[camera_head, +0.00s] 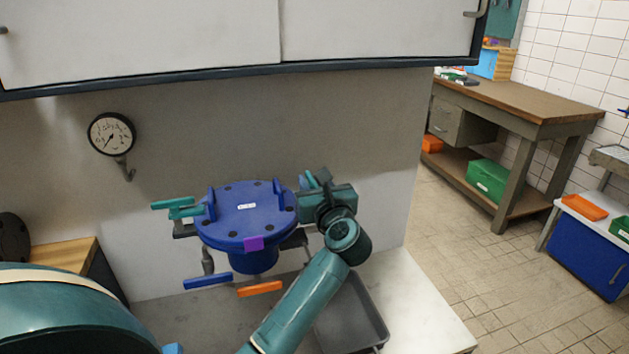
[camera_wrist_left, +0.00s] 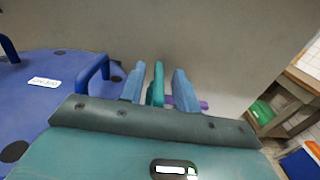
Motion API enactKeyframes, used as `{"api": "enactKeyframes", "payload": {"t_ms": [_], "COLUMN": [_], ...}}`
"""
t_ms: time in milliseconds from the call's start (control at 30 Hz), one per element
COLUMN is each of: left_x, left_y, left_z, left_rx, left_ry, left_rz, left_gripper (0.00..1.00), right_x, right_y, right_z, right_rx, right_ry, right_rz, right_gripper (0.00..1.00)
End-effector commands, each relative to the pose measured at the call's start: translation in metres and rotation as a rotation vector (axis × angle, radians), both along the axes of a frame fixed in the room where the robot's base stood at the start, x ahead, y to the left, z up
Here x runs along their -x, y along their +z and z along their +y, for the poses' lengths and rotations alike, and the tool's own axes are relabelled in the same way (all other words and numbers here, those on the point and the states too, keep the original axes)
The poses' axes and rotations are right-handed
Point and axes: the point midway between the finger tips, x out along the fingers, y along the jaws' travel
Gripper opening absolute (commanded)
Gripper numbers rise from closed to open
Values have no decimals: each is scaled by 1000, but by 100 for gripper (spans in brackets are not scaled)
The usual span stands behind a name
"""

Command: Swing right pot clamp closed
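The blue pot (camera_head: 247,262) stands on the counter under a round blue lid (camera_head: 250,207); the lid also fills the left of the left wrist view (camera_wrist_left: 40,110). The teal left clamp (camera_head: 178,206) sticks out at the pot's left. My left gripper (camera_head: 313,181) is at the pot's right side. In the left wrist view its two blue-grey fingers (camera_wrist_left: 157,90) stand apart on either side of the teal right clamp handle (camera_wrist_left: 157,80), with a visible gap to the right finger. The rest of the right clamp is hidden behind my gripper. My right gripper is out of view.
A grey tray (camera_head: 352,318) lies on the counter right of the pot, beside my left forearm. A blue handle (camera_head: 207,281) and an orange handle (camera_head: 260,288) show below the pot. A pressure gauge (camera_head: 111,134) is on the wall. A cabinet (camera_head: 230,40) hangs above.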

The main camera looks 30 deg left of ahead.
Motion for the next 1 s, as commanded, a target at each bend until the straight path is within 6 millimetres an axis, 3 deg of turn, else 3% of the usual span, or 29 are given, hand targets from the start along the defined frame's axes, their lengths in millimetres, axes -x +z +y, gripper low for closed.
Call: {"api": "enactKeyframes", "payload": {"t_ms": [100, 467, 767, 1000], "left_x": [0, 0, 0, 3], "left_y": [0, 0, 1, 5], "left_z": [0, 0, 0, 4], "left_rx": [0, -1, -1, -1], "left_ry": [0, 0, -16, -194], "left_rz": [0, 1, 2, 8], "left_gripper": [30, 1, 0, 0], "right_x": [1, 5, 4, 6], "right_y": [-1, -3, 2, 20], "right_z": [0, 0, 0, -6], "right_rx": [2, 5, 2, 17], "right_ry": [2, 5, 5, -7], "right_rz": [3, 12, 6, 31], "right_gripper": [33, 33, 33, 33]}}
